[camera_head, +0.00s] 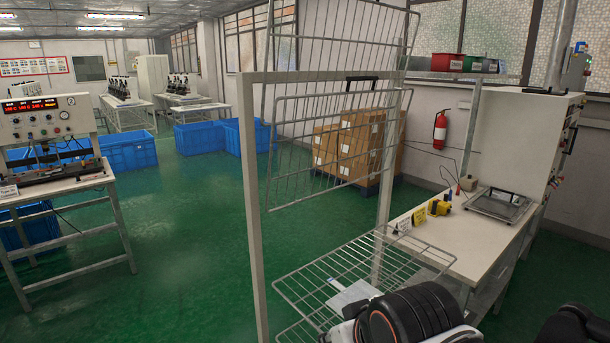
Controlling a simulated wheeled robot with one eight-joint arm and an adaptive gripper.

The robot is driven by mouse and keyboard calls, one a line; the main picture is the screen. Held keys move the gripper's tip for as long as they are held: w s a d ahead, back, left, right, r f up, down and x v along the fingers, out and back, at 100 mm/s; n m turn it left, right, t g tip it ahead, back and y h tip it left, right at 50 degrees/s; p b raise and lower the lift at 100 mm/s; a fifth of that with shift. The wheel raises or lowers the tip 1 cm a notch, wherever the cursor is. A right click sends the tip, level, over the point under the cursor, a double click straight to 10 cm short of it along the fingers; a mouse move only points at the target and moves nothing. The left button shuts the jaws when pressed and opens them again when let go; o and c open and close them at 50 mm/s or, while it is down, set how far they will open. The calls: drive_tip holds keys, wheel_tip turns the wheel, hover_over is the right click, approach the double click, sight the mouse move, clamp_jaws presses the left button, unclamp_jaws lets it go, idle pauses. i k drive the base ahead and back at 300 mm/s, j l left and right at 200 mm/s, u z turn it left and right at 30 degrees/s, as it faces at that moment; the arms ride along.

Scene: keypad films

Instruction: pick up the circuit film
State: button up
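A pale, flat sheet (353,297), which looks like the circuit film, lies on a wire shelf of the metal rack (302,283) at the lower middle. A small bluish-white piece shows at its far left edge; I cannot tell if it is part of the sheet. The sheet's near right part is hidden behind my own black ribbed arm part, which is close to the camera. No fingertips of my gripper can be made out, so its opening and its distance from the sheet are not shown.
The rack's upright posts and raised wire shelves (335,130) stand before me. A white bench (470,235) with a flat metal device (499,204) and a yellow object (439,207) is at the right. Green floor (190,260) is open at the left.

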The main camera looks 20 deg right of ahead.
sight(505, 196)
drive_tip(key=z, duration=1.8)
